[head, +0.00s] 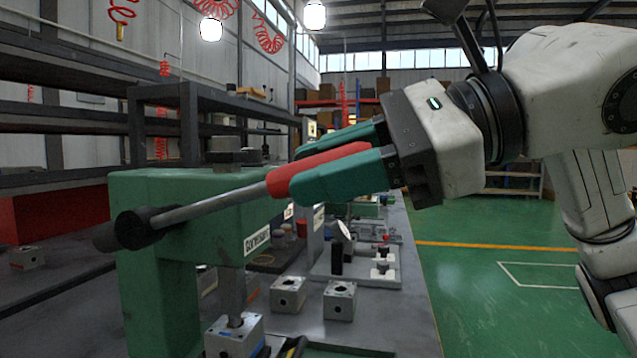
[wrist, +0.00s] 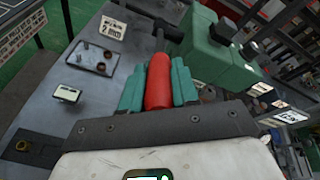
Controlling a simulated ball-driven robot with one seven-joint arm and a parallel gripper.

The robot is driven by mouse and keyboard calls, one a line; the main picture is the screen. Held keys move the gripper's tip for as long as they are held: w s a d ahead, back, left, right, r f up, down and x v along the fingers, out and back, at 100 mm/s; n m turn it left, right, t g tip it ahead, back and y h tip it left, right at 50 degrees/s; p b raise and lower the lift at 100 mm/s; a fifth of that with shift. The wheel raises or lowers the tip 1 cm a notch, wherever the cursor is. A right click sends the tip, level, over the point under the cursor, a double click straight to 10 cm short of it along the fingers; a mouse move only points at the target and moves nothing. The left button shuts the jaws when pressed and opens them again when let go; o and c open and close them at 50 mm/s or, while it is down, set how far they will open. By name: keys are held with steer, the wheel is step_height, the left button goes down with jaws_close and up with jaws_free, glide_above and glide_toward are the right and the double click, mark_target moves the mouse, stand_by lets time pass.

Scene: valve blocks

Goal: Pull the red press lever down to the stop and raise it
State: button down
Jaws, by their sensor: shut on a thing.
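The red press lever (head: 310,170) is a red grip on a grey metal rod, joined to a dark hub at the left of the green press (head: 150,190). The rod slopes gently up to the right in the head view. My gripper (head: 330,160) has its two teal fingers shut around the red grip, one on each side. In the wrist view the red grip (wrist: 158,82) lies between the teal fingers (wrist: 158,88). The press ram comes down over a metal block (head: 235,338) under the press.
Metal valve blocks (head: 340,298) and a fixture plate (head: 360,262) stand on the grey bench right of the press. Dark shelves (head: 60,120) rise behind it. The green floor (head: 500,290) at right is open.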

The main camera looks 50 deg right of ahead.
steer(key=shift+f, duration=0.45)
steer(key=c, duration=0.8)
jaws_free()
steer(key=shift+r, duration=0.1)
steer(key=shift+c, duration=0.2)
steer(key=shift+s, duration=0.1)
steer(key=p+v, duration=0.2)
steer(key=v, duration=0.8)
steer(key=shift+s, duration=0.4)
steer(key=shift+d, duration=0.15)
